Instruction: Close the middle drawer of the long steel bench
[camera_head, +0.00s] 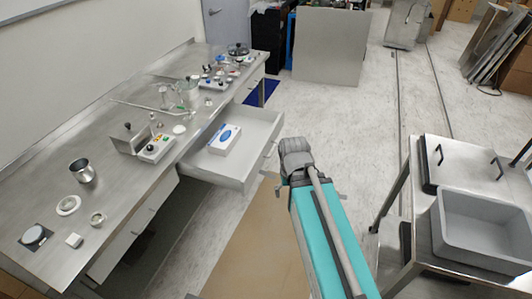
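The long steel bench (112,111) runs along the wall on the left. Its middle drawer (235,175) is pulled well out over the aisle, and its grey front faces right. A white and blue box (225,139) lies inside the drawer. My arm reaches up from the bottom centre, and its dark grey end (297,155) is just right of the drawer front in the picture. I cannot tell whether it touches the front. My gripper's fingers cannot be made out there.
The bench top holds a steel cup (81,171), a control box (157,148) and several small items. A steel cart (466,157) with a grey bin (483,230) stands at right. A grey panel (329,47) stands at the back. The floor between is largely clear.

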